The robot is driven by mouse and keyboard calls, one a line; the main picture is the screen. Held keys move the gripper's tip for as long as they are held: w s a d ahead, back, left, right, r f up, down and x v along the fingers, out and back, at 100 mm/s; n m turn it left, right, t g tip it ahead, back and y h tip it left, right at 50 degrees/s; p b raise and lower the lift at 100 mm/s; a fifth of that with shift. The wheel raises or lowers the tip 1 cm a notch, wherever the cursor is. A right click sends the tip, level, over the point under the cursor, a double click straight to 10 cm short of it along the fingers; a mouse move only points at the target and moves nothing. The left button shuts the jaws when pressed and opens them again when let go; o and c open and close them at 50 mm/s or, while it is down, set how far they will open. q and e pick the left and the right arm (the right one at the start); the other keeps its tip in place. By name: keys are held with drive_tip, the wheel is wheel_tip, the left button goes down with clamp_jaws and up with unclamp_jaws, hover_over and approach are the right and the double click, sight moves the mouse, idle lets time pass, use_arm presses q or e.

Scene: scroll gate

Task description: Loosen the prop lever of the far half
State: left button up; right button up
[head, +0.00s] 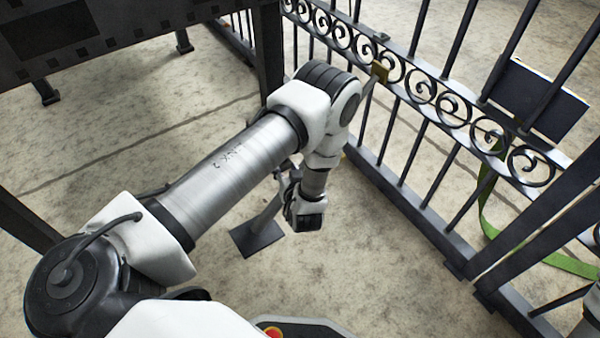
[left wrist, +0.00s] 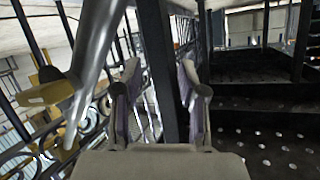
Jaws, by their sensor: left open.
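The far gate half (head: 440,95) is a dark barred panel with a band of scrolls. A grey prop bar (head: 368,105) slopes from a brass bracket (head: 380,72) on the gate towards a dark foot plate (head: 258,238) on the floor; my left arm hides its middle. In the left wrist view the bar (left wrist: 97,50) passes left of the fingers, beside a brass piece (left wrist: 48,92); I cannot tell if this is the lever. My left gripper (head: 287,180) is partly hidden in the head view. In the wrist view its two fingers (left wrist: 158,90) are apart, with nothing gripped.
A dark upright post (head: 268,50) stands beyond my left gripper and shows between its fingers in the wrist view. A dark stand or platform (head: 110,30) is at upper left. A green strap (head: 545,258) and a dark panel (head: 535,98) are by the gate.

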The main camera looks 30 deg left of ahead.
use_arm(q)
drive_tip(key=w+f+n+y+b, duration=0.1)
drive_tip(key=w+d+f+n+y+b, duration=0.1)
drive_tip(key=y, duration=0.1)
drive_tip(key=shift+w+n, duration=0.25)
drive_tip(key=shift+n, duration=0.05)
drive_tip(key=s+d+f+n+g+y+b, duration=0.1)
drive_tip(key=s+d+f+n+y+b, duration=0.15)
drive_tip(key=d+f+b, duration=0.35)
drive_tip(key=s+d+f+n+g+y+b, duration=0.1)
drive_tip(key=s+d+f+n+b, duration=0.2)
drive_tip(key=f, duration=0.6)
drive_tip(key=w+a+m+b, duration=0.1)
drive_tip(key=w+a, duration=0.2)
drive_tip(key=a, duration=0.3)
drive_tip(key=shift+w+r, duration=0.2)
drive_tip(key=shift+r, duration=0.2)
drive_tip(key=shift+m+h, duration=0.25)
clamp_jaws()
use_arm(e)
wheel_tip(320, 180, down, 14)
drive_tip(key=w, duration=0.1)
drive_tip(key=shift+w, duration=0.35)
